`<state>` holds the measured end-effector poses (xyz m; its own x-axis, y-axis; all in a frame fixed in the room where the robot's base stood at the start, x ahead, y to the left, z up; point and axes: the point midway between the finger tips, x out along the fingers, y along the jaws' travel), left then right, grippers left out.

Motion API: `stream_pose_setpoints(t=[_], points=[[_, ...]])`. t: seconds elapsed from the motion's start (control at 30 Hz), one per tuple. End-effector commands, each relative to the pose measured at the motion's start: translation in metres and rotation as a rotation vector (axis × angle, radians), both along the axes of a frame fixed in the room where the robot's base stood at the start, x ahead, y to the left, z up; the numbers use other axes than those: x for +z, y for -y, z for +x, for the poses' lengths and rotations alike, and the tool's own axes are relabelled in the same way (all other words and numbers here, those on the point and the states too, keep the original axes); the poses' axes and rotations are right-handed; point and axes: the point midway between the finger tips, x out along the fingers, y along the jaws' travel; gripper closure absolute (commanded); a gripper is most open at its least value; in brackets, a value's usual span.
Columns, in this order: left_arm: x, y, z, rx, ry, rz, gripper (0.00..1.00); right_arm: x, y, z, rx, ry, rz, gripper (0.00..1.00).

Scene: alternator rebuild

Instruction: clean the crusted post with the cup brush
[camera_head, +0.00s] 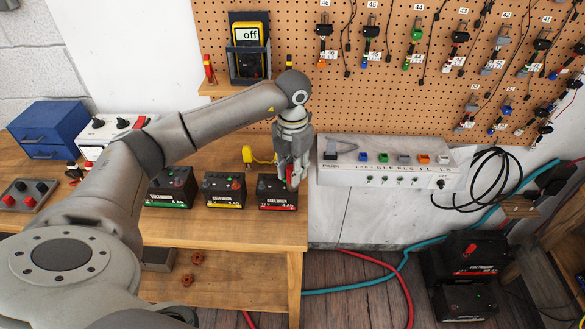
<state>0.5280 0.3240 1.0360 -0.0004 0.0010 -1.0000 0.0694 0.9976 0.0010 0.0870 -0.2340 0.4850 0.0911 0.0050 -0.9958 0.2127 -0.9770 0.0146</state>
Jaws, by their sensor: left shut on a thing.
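Three black batteries stand in a row on the wooden bench: one with a green label (172,188), one with a yellow label (224,190) and one with a red label (270,194). My left gripper (292,182) points down over the right part of the red-label battery. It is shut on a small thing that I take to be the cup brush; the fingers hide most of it. A bit of red shows between the fingers. I cannot tell whether it touches a post, and no crust can be made out. My right gripper is not in view.
A yellow tool (259,155) lies behind the batteries. A multimeter reading "off" (247,38) stands on a shelf. A white switch panel (385,177) is right of the gripper. The bench (220,236) is clear in front of the batteries. Hoses lie on the floor.

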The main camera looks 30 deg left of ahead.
Motion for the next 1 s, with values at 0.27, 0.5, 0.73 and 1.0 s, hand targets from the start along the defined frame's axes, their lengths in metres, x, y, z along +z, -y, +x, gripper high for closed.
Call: stream_pose_setpoints(t=[0.27, 0.5, 0.73, 1.0], points=[[-0.001, 0.000, 0.000, -0.020, 0.001, 0.000, 0.94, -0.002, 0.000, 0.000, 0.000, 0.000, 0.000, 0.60], [-0.003, 0.000, 0.001, -0.263, 0.002, 0.000, 0.94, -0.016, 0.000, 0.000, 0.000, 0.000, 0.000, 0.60], [-0.002, 0.000, 0.001, -0.522, 0.003, 0.001, 0.94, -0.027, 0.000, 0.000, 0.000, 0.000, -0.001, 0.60], [-0.001, 0.000, 0.000, -0.798, 0.001, 0.001, 0.94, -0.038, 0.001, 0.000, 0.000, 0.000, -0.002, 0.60]])
